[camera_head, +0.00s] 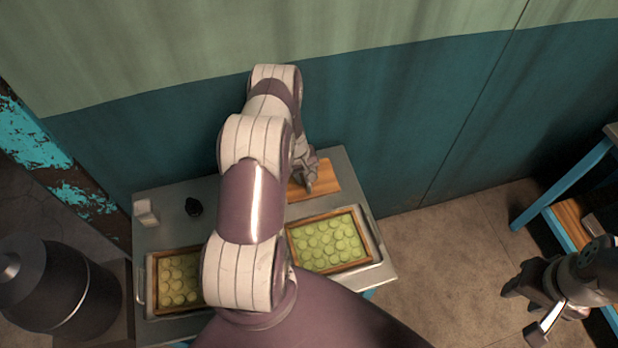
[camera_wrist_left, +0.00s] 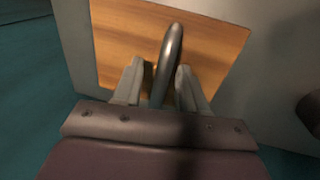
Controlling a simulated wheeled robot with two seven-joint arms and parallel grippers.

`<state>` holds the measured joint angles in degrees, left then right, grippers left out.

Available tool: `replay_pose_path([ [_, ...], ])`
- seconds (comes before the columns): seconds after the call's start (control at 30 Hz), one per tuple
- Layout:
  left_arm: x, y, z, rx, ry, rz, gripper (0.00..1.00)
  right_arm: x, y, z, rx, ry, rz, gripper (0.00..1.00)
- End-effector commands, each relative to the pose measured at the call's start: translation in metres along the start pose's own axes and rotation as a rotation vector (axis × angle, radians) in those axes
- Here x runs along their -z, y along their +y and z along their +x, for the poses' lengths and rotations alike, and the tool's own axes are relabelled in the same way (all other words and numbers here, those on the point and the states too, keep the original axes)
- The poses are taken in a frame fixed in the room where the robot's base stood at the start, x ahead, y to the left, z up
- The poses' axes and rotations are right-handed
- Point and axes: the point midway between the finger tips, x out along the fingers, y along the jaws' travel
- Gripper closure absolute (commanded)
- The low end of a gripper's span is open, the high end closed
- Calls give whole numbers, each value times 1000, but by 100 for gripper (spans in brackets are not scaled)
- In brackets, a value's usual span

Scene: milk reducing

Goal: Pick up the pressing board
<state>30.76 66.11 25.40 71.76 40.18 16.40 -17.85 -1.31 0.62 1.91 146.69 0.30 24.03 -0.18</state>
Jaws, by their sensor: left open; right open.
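The pressing board (camera_head: 325,176) is a flat wooden board at the back of the metal table. In the left wrist view the board (camera_wrist_left: 115,40) has a grey curved handle (camera_wrist_left: 174,50). My left gripper (camera_wrist_left: 158,82) is open, with one finger on each side of the handle; I cannot tell whether either touches it. In the head view the left gripper (camera_head: 308,176) is partly hidden by its own arm. My right gripper (camera_head: 522,312) is open and empty, out to the right over the floor.
Two trays of round green pieces, a right one (camera_head: 292,258) and a left one (camera_head: 156,290), sit on the table (camera_head: 160,235). My left arm partly covers the left one. A white block (camera_head: 146,212) and a small black object (camera_head: 193,206) stand back left. A wall rises behind.

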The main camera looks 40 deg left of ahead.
Motion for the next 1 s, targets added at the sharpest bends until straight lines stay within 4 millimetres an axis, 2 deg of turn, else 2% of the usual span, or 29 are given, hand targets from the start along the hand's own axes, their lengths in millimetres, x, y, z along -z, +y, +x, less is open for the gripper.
replay_pose_path([
  [0.03, 0, 0, 0, 0, 0, 0, 65, 0, 0, 0, 0, 0, 0, 57],
  [0.13, 0, 0, 0, 0, 0, 0, 98, 0, 0, 0, 0, 0, 0, 57],
  [0.17, 0, 0, 0, 0, 0, 0, 100, 0, 0, 0, 0, 0, 0, 57],
  [0.57, 1, 2, -5, -1, 1, 1, 100, 0, 0, 3, 0, 0, 0, 57],
  [0.77, 2, 7, -32, -2, 5, 2, 100, -2, 0, 16, 0, 0, 0, 57],
  [0.8, 1, 10, -40, -2, 5, 3, 100, -2, 0, 20, 0, 0, 0, 57],
  [1.0, -28, 54, -58, -2, 2, 7, 100, -4, 0, 32, 0, 0, 0, 57],
])
